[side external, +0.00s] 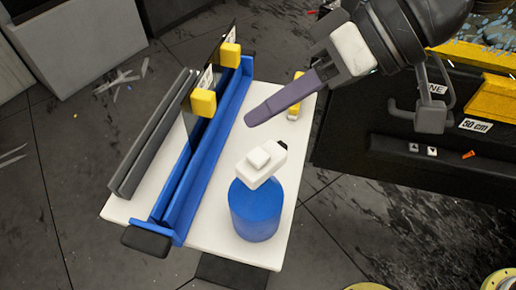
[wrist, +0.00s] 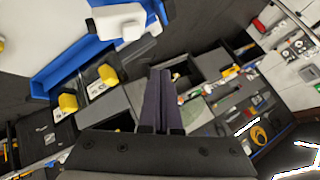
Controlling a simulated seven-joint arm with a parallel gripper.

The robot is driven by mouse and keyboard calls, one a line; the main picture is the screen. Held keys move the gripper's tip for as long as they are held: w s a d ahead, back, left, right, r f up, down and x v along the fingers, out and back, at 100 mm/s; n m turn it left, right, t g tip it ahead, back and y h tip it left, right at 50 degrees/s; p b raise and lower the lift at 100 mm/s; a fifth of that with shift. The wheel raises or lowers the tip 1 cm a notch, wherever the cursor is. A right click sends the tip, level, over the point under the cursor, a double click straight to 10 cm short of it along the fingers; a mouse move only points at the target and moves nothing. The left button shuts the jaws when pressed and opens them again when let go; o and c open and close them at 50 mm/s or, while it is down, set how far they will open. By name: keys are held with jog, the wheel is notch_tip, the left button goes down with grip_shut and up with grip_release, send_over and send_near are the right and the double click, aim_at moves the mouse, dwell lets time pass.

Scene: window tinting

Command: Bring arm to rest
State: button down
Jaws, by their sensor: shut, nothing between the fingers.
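My gripper (side external: 250,120) is above the right side of the white table (side external: 215,225) in the side view, with its purple-grey fingers pressed together and nothing between them. It also shows in the wrist view (wrist: 161,72), shut and empty. A blue spray bottle (side external: 256,212) with a white head stands on the table below the fingertips, apart from them. Its white head shows at the top of the wrist view (wrist: 120,21).
A blue holder (side external: 205,150) with a dark glass pane and yellow clamps (side external: 203,102) runs along the table. A grey bar (side external: 150,135) lies left of it. A yellow tool (side external: 296,98) lies at the table's far right. A black bench (side external: 390,170) stands right.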

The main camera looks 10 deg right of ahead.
jog(key=shift+w, duration=0.1)
dwell(0.6)
jog(key=w+d+r+m+t, duration=0.1)
jog(key=w+d+r+t, duration=0.15)
jog(key=d, duration=0.35)
jog(key=w+d+r+m+t, duration=0.1)
jog(key=w+d+r+m, duration=0.2)
jog(key=d, duration=0.4)
jog(key=s+d+m+t+h, duration=0.1)
jog(key=s+d+t+h, duration=0.15)
jog(key=d, duration=1.35)
jog(key=s+d+f+m+g+h, duration=0.1)
jog(key=s+d+f+h, duration=0.5)
jog(key=s+d+f, duration=0.8)
jog(key=shift+s+d+f+m+g, duration=0.25)
jog(key=shift+d+f+m+g, duration=0.25)
jog(key=shift+d, duration=0.45)
